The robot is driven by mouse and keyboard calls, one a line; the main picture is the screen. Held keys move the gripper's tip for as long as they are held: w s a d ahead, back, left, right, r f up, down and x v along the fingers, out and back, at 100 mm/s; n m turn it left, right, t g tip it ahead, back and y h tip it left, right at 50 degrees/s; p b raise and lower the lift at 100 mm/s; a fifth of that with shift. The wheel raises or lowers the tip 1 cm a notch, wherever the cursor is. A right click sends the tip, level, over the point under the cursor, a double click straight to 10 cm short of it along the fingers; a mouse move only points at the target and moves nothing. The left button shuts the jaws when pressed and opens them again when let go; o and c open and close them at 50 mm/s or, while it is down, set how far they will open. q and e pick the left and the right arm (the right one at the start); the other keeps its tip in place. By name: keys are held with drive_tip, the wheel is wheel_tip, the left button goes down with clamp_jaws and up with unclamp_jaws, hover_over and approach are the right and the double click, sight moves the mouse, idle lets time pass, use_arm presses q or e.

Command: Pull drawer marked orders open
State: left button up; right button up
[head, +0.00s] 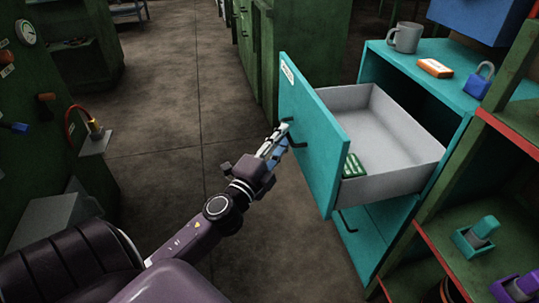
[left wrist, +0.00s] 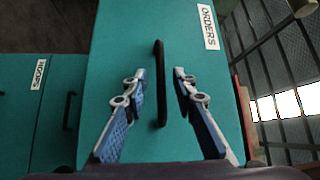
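The teal drawer marked ORDERS (head: 312,135) stands pulled well out of its teal cabinet (head: 447,82), showing its grey inside. Its white label reads ORDERS in the left wrist view (left wrist: 208,27). The drawer's black bar handle (left wrist: 160,85) lies between the two fingers of my left gripper (left wrist: 158,92). The fingers are apart, with a visible gap on each side of the handle. In the head view my left gripper (head: 273,145) is at the handle on the drawer's front. My right gripper is not in view.
A green item (head: 354,168) lies in the drawer. Green shelving stands right. The floor (head: 180,85) left of the drawer is clear.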

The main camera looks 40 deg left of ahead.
use_arm(q)
drive_tip(key=s+d+f, duration=0.1)
drive_tip(key=s, duration=0.8)
drive_tip(key=shift+s+d, duration=0.15)
drive_tip(key=shift+s, duration=0.05)
drive_tip(key=shift+f, duration=0.1)
